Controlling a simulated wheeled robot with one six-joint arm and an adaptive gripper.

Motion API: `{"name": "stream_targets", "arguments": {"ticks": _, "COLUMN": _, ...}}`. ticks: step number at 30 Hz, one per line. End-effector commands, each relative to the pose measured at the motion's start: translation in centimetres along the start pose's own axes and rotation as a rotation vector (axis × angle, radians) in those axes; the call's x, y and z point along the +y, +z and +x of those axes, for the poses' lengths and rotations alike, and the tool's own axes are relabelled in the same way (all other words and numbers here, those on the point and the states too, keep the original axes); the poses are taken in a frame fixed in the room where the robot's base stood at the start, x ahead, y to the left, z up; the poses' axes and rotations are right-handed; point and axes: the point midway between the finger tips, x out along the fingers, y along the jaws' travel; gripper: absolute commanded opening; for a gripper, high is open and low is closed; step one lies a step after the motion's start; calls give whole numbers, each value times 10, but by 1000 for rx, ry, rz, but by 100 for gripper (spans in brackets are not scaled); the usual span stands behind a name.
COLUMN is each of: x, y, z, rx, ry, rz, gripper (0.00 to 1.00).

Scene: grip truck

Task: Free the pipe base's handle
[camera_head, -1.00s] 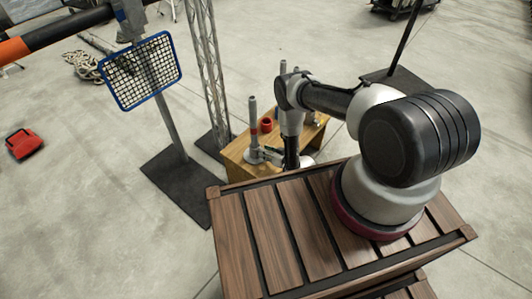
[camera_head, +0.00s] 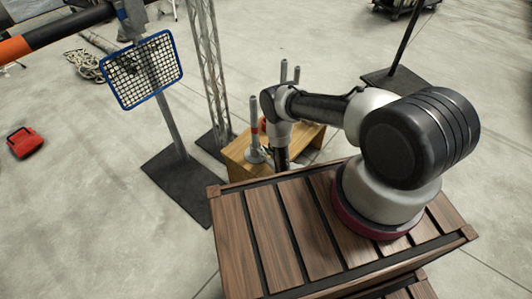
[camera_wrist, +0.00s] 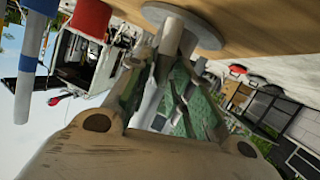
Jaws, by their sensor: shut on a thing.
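My gripper (camera_wrist: 169,48) is shut on this rod near the disc, with a finger on each side. I cannot tell for certain whether this rod is the pipe base's handle. In the head view my arm hides most of the gripper.
The wooden table (camera_head: 235,154) also bears a red cup-like thing (camera_wrist: 91,17) and more upright pipes (camera_head: 283,70). A blue-banded pipe (camera_wrist: 28,60) stands close by in the wrist view. A blue-framed mesh panel (camera_head: 141,70) and a lattice post (camera_head: 206,70) stand to the left.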

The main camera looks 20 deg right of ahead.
Motion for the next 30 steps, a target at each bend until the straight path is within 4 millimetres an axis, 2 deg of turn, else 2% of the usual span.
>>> {"name": "stream_targets", "arguments": {"ticks": 12, "x": -6, "y": 2, "z": -1, "rx": 42, "ry": 71, "rz": -202, "gripper": 0}}
{"name": "stream_targets", "arguments": {"ticks": 29, "x": -7, "y": 2, "z": -1, "rx": 49, "ry": 85, "rz": -238, "gripper": 0}}
{"name": "stream_targets", "arguments": {"ticks": 30, "x": -7, "y": 2, "z": -1, "rx": 49, "ry": 85, "rz": -238, "gripper": 24}}
